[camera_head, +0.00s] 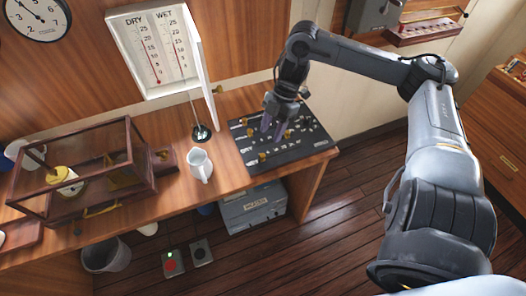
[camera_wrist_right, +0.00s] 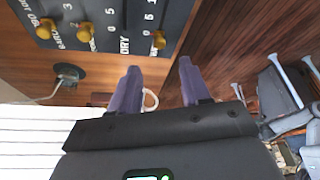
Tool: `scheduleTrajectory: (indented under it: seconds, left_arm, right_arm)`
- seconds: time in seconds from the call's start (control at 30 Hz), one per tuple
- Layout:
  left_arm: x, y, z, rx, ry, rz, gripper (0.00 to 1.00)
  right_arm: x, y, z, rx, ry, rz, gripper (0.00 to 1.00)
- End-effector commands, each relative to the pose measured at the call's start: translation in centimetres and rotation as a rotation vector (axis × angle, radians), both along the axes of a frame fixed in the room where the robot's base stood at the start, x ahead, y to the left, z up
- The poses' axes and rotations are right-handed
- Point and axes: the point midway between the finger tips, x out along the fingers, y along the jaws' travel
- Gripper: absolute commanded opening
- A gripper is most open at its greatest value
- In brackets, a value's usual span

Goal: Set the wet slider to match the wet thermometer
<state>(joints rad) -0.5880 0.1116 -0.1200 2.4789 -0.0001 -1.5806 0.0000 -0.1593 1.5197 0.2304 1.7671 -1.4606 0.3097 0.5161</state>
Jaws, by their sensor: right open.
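The thermometer board (camera_head: 140,88) hangs on the wall in a white open case, with a DRY scale on the left and a WET scale on the right. Its fluid levels are too small to read. The black slider panel (camera_head: 290,155) lies on the right end of the desk and has several brass knobs, including one at its front (camera_head: 262,157). A DRY label and knobs (camera_wrist_right: 158,39) show in the right wrist view; I cannot tell which knob is the wet one. My right gripper (camera_head: 272,127) is open and empty above the panel, hiding part of it.
A white jug (camera_head: 199,164) stands just left of the panel. A glass-sided wooden case (camera_head: 130,150) fills the desk's left. A grey box (camera_head: 252,208) sits under the desk.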

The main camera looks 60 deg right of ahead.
Motion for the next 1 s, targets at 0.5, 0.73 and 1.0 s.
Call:
scheduleTrajectory:
  seconds: [0.5, 0.73, 1.0]
  left_arm:
    - [0.3, 0.2, -4.3, 0.009, -0.009, -0.007, 0.48]
    - [0.3, 0.3, -4.5, 0.013, -0.012, -0.009, 0.48]
    - [0.3, 0.3, -4.5, 0.011, -0.011, -0.008, 0.48]
  right_arm:
    - [0.5, 2.2, -5.7, -0.003, 0.005, 0.002, 0.47]
    - [0.8, 2.8, -7.2, -0.002, 0.001, 0.001, 0.47]
    - [0.9, 3.0, -7.7, 0.0, 0.0, 0.001, 0.47]
